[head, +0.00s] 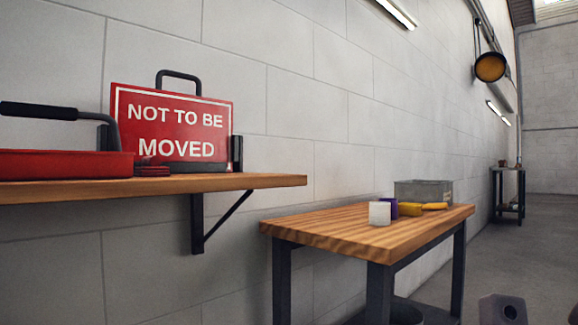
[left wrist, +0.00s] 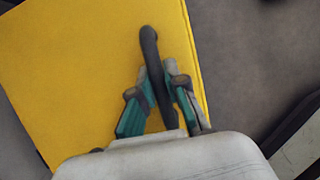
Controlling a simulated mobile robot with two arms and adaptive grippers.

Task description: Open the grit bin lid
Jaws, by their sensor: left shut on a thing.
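The yellow grit bin lid (left wrist: 80,65) fills the left and middle of the left wrist view as a flat panel with a straight right edge. A black bar handle (left wrist: 149,42) stands out over it. My left gripper (left wrist: 155,88), with teal fingers, is shut on the handle, one finger on each side. I cannot tell from this view whether the lid is raised. The bin does not show in the head view, and neither gripper is seen there.
In the head view, a wall shelf (head: 270,181) holds a red sign (head: 170,125) and a red tray (head: 60,165). A wooden table (head: 340,228) carries a white block (head: 380,213), yellow items and a grey box (head: 424,191).

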